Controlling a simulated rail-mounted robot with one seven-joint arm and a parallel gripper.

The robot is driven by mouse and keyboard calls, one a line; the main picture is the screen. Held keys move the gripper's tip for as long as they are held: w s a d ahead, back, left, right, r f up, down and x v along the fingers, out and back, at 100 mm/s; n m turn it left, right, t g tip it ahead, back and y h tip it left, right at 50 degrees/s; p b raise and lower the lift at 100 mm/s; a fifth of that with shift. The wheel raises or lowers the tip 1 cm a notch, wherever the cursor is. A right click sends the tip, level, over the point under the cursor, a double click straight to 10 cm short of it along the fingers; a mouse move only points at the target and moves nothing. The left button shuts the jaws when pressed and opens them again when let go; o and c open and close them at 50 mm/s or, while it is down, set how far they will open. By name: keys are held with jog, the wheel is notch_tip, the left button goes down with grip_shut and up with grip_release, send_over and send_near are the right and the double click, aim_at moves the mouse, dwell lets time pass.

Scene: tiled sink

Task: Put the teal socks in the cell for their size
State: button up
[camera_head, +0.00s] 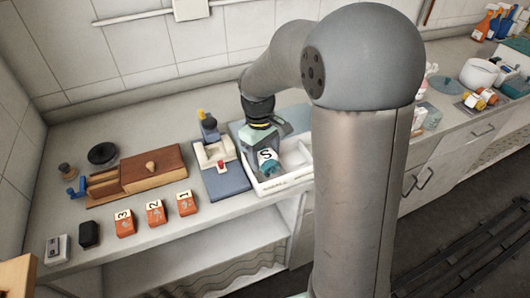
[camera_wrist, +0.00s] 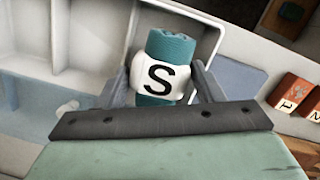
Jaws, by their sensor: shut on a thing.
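The teal socks (camera_head: 269,167) are a roll with a white band marked with a black S. In the wrist view the socks (camera_wrist: 170,48) stand out between the two fingers, the S facing the camera. My gripper (camera_head: 264,151) is shut on them; in the wrist view its fingers (camera_wrist: 163,82) press the band from both sides. The white divided tray (camera_head: 287,182) is under and around the socks in the head view. Its cells also show at left in the wrist view (camera_wrist: 60,42). Markings on its front wall are too small to read. Whether the socks touch the tray floor is unclear.
Left of the tray, a blue-grey board (camera_head: 228,183) carries a pale fixture. Orange blocks numbered 1 (camera_head: 186,203), 2 (camera_head: 156,212) and 3 (camera_head: 125,223) stand near the counter's front edge. A brown wooden box (camera_head: 150,168) lies behind them. My arm hides the tray's right side.

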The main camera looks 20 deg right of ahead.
aim_at(260, 151)
jog(key=o, duration=1)
jog(key=shift+a+r, duration=0.1)
jog(key=shift+r, duration=0.15)
notch_tip(260, 151, up, 13)
jog(key=w, duration=0.1)
jog(key=s+f+m, duration=0.2)
jog(key=s+f, duration=0.1)
jog(key=s, duration=0.4)
jog(key=s+f+m+t, duration=0.1)
jog(key=s+f+m, duration=0.1)
jog(key=s, duration=0.5)
jog(key=s+f+m, duration=0.2)
jog(key=s+f, duration=0.2)
jog(key=s, duration=0.3)
jog(key=shift+s+f+t+y, duration=0.15)
jog(key=shift+f+t+y, duration=0.2)
jog(key=shift+t+y, duration=0.05)
